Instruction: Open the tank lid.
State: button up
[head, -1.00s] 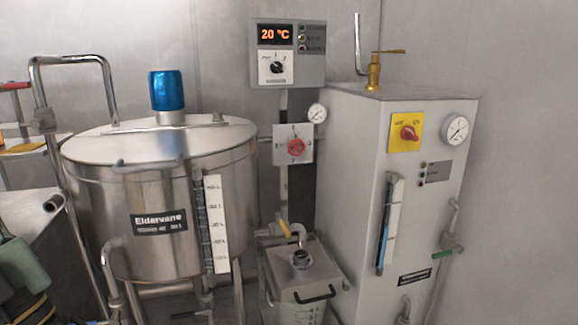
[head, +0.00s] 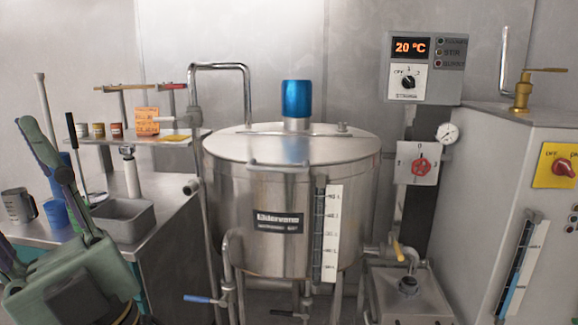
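The steel tank (head: 290,215) stands upright in the middle of the head view, with a label and a level scale on its front. Its round lid (head: 250,147) lies flat on top and looks shut. A grey bar handle (head: 278,167) shows at the lid's front edge. A blue cylinder (head: 296,98) stands on the lid, behind a thin bar across it. Green and dark parts at the lower left look like my own arm, well left of the tank.
A bent pipe rail (head: 222,67) rises at the tank's left. A counter (head: 150,185) with a sink and cups is farther left. Blue-handled (head: 199,299) pipework runs below.

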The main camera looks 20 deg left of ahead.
aim_at(278, 153)
jog(key=j+u, duration=0.45)
jog(key=j, duration=0.7)
jog(key=i+j, duration=0.35)
